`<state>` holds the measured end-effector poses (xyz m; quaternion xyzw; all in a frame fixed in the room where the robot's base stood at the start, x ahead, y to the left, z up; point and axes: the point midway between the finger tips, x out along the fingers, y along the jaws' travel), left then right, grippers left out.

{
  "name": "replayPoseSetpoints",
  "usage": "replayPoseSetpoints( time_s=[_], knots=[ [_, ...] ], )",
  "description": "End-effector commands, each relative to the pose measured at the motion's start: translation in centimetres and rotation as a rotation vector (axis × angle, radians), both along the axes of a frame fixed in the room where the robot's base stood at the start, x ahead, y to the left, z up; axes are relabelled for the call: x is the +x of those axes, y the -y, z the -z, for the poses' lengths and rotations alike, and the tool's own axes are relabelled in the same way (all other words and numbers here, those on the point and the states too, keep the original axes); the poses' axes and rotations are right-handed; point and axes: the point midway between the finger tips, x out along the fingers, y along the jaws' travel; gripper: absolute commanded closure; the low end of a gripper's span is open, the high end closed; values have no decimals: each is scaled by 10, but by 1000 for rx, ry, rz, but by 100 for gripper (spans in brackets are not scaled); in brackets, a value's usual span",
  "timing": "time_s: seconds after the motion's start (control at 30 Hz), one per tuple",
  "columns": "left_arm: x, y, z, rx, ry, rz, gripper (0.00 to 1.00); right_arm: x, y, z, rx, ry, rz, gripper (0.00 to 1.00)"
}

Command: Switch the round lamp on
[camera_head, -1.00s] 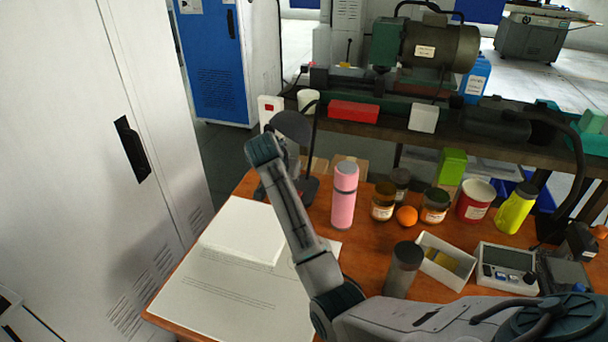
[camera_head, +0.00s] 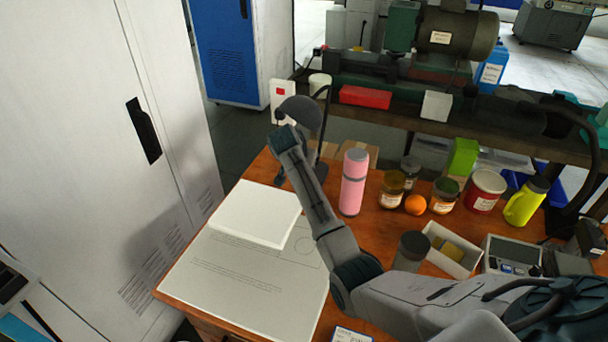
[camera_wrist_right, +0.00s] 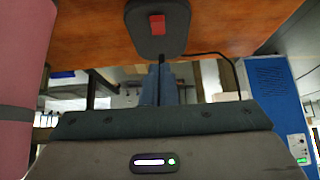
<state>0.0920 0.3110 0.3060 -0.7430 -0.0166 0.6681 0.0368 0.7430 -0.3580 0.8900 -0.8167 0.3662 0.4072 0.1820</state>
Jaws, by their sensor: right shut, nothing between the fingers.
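The round lamp has a dark grey domed shade (camera_head: 301,112) on a thin curved stem, at the back left of the desk in the head view. No glow shows from it. In the right wrist view its dark base (camera_wrist_right: 157,42) fills the top middle and carries a red rocker switch (camera_wrist_right: 157,25). My right gripper (camera_wrist_right: 162,66) is shut and empty, its tips close to the base's edge, just below the switch in the picture. I cannot tell whether they touch it. In the head view my right arm partly covers the lamp's base. My left gripper is not in view.
A pink bottle (camera_head: 353,182) stands close to the right of my right forearm. Jars, an orange (camera_head: 415,204) and a yellow bottle (camera_head: 526,202) stand farther right. A white slab (camera_head: 255,212) lies on paper at the left. A bench with a motor (camera_head: 455,38) stands behind.

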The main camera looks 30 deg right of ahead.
Motion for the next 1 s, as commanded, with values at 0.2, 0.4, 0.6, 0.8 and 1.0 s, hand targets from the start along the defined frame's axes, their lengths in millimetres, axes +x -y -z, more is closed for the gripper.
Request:
replayPoseSetpoints(
  time_s=[0.2, 0.4, 0.6, 0.8, 1.0],
  knots=[
    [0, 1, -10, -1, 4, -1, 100, 11, 13, 35, 2, -4, 0, 100],
    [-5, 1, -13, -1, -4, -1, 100, 9, 10, 58, 1, -1, 0, 100],
    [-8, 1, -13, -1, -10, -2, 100, 9, 10, 65, 1, 1, 0, 100],
    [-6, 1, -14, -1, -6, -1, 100, 9, 10, 65, 1, 1, 0, 100],
    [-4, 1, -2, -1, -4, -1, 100, 6, 7, 78, -44, 39, -1, 100]
  ],
)
